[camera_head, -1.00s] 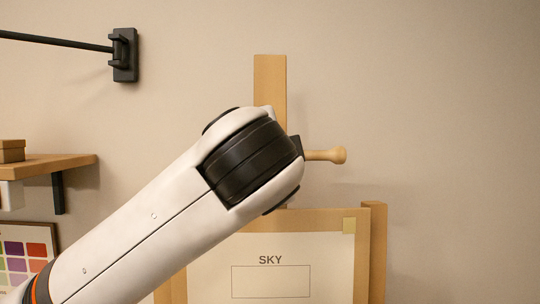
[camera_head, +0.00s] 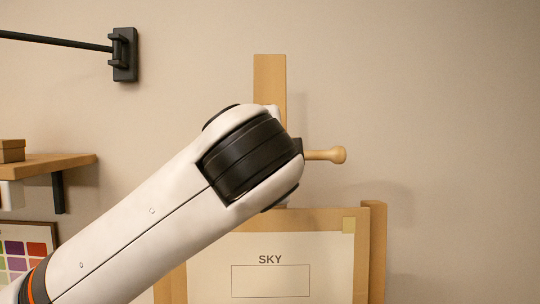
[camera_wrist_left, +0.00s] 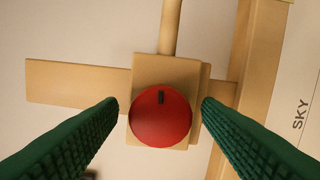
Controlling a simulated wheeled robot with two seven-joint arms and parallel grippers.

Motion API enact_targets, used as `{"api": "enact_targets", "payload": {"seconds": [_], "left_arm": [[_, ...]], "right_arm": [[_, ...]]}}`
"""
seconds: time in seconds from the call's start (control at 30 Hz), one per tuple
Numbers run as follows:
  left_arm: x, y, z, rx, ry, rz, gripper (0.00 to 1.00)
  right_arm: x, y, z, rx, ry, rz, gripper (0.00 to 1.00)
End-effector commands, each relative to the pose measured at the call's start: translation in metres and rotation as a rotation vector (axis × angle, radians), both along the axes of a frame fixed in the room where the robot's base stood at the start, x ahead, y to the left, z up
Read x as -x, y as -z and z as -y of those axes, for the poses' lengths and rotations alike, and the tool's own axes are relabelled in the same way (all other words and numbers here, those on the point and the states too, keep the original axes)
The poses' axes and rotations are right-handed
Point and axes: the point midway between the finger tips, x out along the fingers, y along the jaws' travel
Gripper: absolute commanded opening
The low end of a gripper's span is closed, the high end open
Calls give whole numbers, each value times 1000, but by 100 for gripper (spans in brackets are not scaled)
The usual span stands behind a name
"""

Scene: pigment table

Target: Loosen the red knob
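The red knob (camera_wrist_left: 160,118) is round with a short dark mark on its face. It sits on a square wooden block (camera_wrist_left: 165,65) of the easel in the left wrist view. My left gripper (camera_wrist_left: 160,108) is open, with one green ridged finger on each side of the knob; whether either touches it I cannot tell. In the head view my left arm covers the knob and the gripper. The easel's wooden post (camera_head: 270,80) rises behind the arm, and a wooden handle (camera_head: 325,155) sticks out to the right. My right gripper is not in view.
A framed sheet marked SKY (camera_head: 270,245) stands on the easel below the arm. A wooden shelf (camera_head: 50,165) and a colour chart (camera_head: 25,250) are at the left. A black wall bracket (camera_head: 124,55) holds a dark rod. The wall at right is clear.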

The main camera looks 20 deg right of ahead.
Motion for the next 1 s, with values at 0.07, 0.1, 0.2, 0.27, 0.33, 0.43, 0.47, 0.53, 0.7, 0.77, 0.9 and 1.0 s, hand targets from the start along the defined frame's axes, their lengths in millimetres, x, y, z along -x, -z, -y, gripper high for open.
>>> {"api": "enact_targets", "payload": {"seconds": [0.07, 0.1, 0.2, 0.27, 0.33, 0.43, 0.47, 0.53, 0.7, 0.77, 0.9, 1.0], "left_arm": [[0, 0, 0, 0, 0, 0, 59], [0, 0, 0, 0, 0, 0, 59], [0, 0, 0, 0, 0, 0, 59], [2, 1, -1, 0, 0, 0, 59], [7, 1, -2, 1, 1, 1, 59], [20, 3, -7, 1, 2, 2, 59], [26, 3, -9, 2, 2, 4, 59], [40, 2, -15, 1, 4, 4, 59], [74, -2, -29, 1, 2, 4, 59], [84, -4, -33, 1, 3, 3, 59], [102, -7, -40, 1, 2, 2, 59], [109, -9, -43, 0, 1, 1, 59]], "right_arm": [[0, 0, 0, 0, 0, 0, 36], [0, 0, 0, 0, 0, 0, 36], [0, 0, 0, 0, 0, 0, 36], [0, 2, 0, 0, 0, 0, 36], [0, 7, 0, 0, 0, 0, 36], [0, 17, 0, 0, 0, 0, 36], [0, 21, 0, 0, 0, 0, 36], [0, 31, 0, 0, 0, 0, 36], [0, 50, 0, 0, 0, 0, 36], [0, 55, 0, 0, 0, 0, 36], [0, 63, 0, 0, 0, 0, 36], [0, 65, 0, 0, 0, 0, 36]]}}
